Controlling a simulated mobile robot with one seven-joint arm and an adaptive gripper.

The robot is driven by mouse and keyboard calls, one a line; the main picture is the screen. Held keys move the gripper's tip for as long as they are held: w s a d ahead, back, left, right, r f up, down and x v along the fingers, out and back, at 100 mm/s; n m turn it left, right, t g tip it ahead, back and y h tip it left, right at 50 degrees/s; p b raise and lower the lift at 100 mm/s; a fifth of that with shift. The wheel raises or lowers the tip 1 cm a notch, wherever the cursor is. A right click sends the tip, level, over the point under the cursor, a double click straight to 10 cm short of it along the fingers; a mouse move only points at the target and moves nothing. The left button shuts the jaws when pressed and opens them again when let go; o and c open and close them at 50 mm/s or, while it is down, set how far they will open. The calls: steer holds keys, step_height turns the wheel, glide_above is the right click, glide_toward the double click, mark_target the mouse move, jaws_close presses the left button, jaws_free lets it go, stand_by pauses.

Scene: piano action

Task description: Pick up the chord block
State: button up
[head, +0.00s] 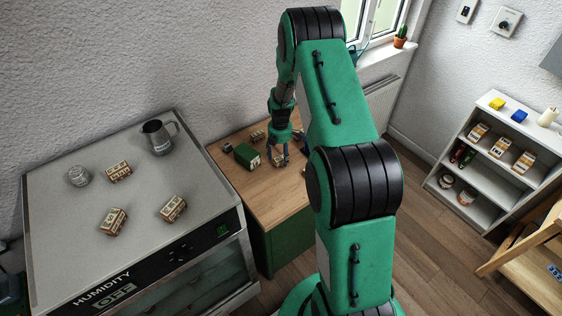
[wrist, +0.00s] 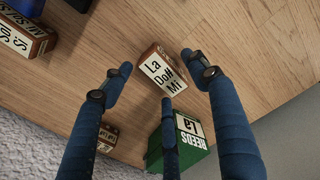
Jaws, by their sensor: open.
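A small wooden block with a white label reading La, Do#, Mi (wrist: 163,72) lies on the wooden tabletop in the wrist view. It is the chord block nearest my gripper (wrist: 158,80). My gripper is open, with blue fingers spread around the block on its left, right and lower sides. I see no finger clearly pressed on it. In the head view my gripper (head: 279,156) points down over the wooden table, and the block beneath is partly hidden by the fingers. A similar labelled block (wrist: 22,38) lies at the wrist view's upper left.
A green box marked Reeds La (wrist: 186,140) stands close beside the block; it also shows in the head view (head: 246,156). Another block (wrist: 107,138) lies near the wall. The grey humidity cabinet (head: 60,235) on the left bears three blocks, a jar and a metal jug.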

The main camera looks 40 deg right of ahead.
steer(key=shift+f, duration=0.85)
steer(key=c, duration=1.3)
